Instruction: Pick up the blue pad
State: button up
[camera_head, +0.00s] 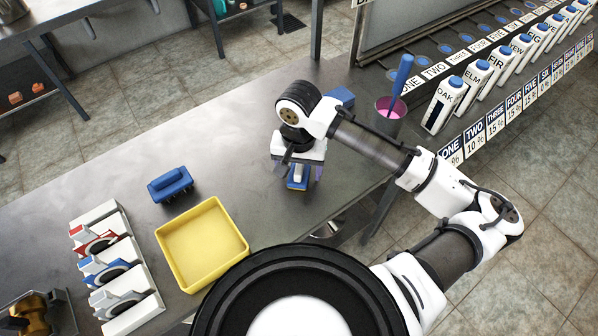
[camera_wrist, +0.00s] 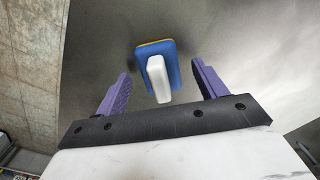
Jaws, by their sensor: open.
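The blue pad (camera_head: 297,184) lies on the grey metal table under my gripper (camera_head: 298,174). It has a white block-shaped handle on top. In the wrist view the blue pad (camera_wrist: 172,62) shows a thin yellowish edge at its far side, and its white handle (camera_wrist: 157,78) points up toward the camera. My gripper (camera_wrist: 161,72) is open, with one purple finger on each side of the handle. Both fingers look apart from the pad. The exact height between fingertips and pad is hard to tell. My wrist hides part of the pad in the head view.
A yellow tray (camera_head: 159,242) and a blue brush-like block (camera_head: 170,184) are at left. A white rack (camera_head: 146,309) with red, blue and white items stands farther left. A blue block (camera_head: 341,97) and pink-lined cup (camera_head: 381,107) are beyond my gripper. Labelled bottles (camera_head: 443,106) line the right.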

aim_at(299, 167)
jog(key=c, duration=1.1)
jog(key=shift+r, duration=0.1)
jog(key=shift+c, duration=0.2)
notch_tip(299, 167, up, 20)
jog(key=b, duration=0.1)
jog(key=o, duration=0.5)
jog(key=shift+c, duration=0.2)
jog(key=c, duration=0.3)
